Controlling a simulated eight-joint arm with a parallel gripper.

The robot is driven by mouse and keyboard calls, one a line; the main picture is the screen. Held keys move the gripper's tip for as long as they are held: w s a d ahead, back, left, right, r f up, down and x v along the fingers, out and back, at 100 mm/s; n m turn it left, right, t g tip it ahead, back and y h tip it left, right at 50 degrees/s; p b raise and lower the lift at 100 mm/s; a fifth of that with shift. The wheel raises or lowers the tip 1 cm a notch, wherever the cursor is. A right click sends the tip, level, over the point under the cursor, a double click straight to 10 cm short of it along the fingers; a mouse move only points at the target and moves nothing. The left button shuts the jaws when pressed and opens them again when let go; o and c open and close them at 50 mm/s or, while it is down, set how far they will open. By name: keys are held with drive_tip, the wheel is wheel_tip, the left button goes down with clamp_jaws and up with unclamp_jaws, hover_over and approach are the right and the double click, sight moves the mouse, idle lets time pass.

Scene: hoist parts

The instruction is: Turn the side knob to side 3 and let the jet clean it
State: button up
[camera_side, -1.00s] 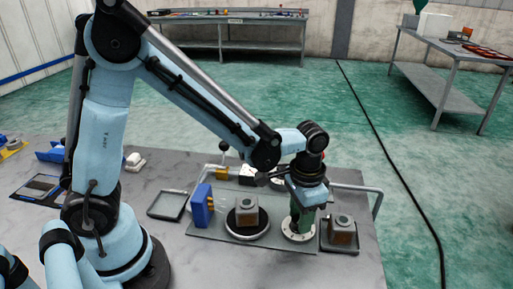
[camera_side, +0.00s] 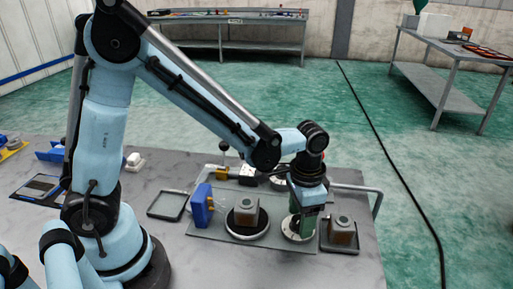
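The side knob (camera_side: 295,226) is a green post on a pale round flange with holes, at the right of the work plate. My gripper (camera_side: 306,208) is directly over the knob, pointing down, and covers its upper part. I cannot make out whether its fingers are closed on the knob. A block-like brown and grey part (camera_side: 246,212) with a round top opening stands on a round dark turntable with a pale rim (camera_side: 246,234). The blue jet block (camera_side: 202,206) stands left of it, with thin pale streaks between them. Side markings are too small to read.
A similar part (camera_side: 342,230) sits in a dark tray (camera_side: 340,249) close to the right of the knob. An empty dark tray (camera_side: 167,205) lies left of the jet. A bent grey pipe (camera_side: 372,190) and a black-knobbed lever (camera_side: 223,147) stand behind.

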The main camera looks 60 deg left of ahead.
drive_tip(key=shift+r, duration=0.15)
wheel_tip(320, 180, up, 12)
idle(0.7)
drive_tip(key=shift+n, duration=0.3)
idle(0.5)
